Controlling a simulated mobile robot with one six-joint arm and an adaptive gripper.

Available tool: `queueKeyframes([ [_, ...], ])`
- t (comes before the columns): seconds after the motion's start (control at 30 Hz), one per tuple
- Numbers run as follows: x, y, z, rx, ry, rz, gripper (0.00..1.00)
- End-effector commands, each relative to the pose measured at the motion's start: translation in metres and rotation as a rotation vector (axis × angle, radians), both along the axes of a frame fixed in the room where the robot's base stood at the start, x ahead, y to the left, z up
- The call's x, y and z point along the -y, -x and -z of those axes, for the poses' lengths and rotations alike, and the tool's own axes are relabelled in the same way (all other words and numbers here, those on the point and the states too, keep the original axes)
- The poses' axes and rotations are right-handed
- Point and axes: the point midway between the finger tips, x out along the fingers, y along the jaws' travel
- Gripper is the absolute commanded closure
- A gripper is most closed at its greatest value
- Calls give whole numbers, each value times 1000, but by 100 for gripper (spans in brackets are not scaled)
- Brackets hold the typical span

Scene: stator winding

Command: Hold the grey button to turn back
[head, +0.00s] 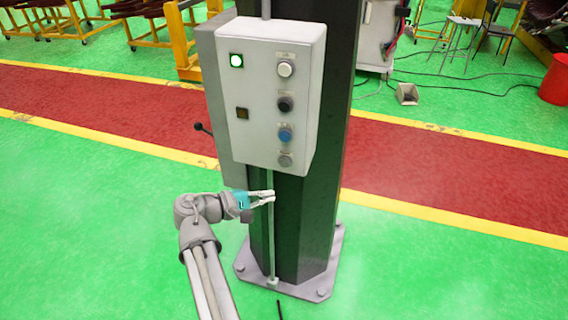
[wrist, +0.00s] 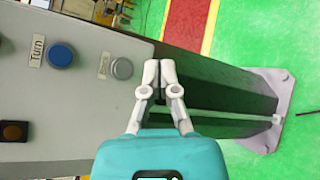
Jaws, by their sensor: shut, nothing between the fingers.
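The grey button (head: 285,159) is the lowest of a column of buttons on the right side of a light grey control box (head: 250,150). In the wrist view the grey button (wrist: 121,68) lies just left of my fingertips, with a small label beside it too blurred to read. My gripper (head: 272,197) is below the box's lower edge, in front of the dark post. The wrist view shows my gripper (wrist: 159,68) with its fingers together and empty, apart from the button.
Above the grey button are a blue button (head: 285,134), labelled "Turn" in the wrist view, a black one (head: 286,103) and a white one (head: 286,69). A green lamp (head: 236,60) is lit; an amber one (head: 242,113) looks dark. A thin conduit (head: 271,235) runs down the post (head: 310,225).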

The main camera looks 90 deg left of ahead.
Motion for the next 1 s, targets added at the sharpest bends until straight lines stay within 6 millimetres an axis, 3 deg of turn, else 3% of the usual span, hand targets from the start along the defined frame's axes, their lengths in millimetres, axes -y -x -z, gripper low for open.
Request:
queueKeyframes([
  [0.37,-11,-3,0,0,0,1,100],
  [1.0,-71,-18,0,-1,0,1,100],
])
